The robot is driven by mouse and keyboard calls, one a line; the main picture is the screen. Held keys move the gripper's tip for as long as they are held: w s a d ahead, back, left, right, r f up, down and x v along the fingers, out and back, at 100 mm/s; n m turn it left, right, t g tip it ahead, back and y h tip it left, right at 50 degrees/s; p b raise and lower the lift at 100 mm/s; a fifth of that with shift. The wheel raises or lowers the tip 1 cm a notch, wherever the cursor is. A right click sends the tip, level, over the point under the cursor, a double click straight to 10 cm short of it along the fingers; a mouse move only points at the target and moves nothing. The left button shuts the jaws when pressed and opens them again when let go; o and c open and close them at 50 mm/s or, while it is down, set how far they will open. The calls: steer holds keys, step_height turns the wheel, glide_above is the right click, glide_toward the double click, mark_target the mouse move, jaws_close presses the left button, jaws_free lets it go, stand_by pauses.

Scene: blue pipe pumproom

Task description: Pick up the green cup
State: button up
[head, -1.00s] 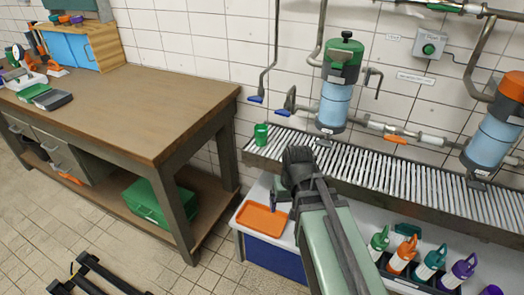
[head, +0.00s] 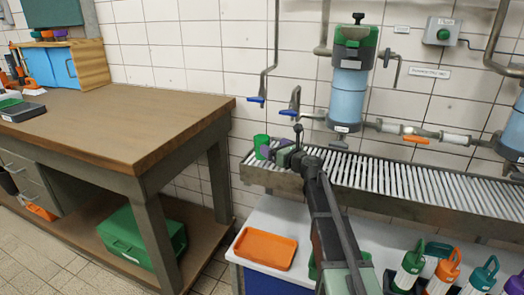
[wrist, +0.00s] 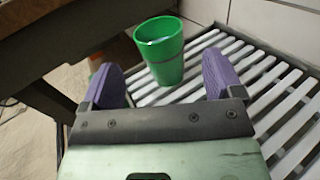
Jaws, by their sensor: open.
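The green cup (head: 261,142) stands upright at the left end of the slatted metal rack. In the wrist view the cup (wrist: 160,50) is just beyond my gripper (wrist: 160,84), roughly centred between its two purple fingertips. The fingers are open and spread wider than the cup, with nothing between them. In the head view my gripper (head: 272,152) is close to the cup on its right side and hides part of it.
The rack (head: 400,182) runs right along the tiled wall, under blue cylinders (head: 347,95). A wooden workbench (head: 120,115) stands close on the left. An orange tray (head: 265,250) and several coloured bottles (head: 440,270) sit below the rack.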

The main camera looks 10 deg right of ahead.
mark_target(266, 142)
steer(key=x, duration=0.7)
steer(key=shift+w+a, duration=0.15)
steer(key=shift+w, duration=0.1)
steer(key=c, duration=1.1)
steer(key=shift+r, duration=0.15)
steer(key=shift+c, duration=0.2)
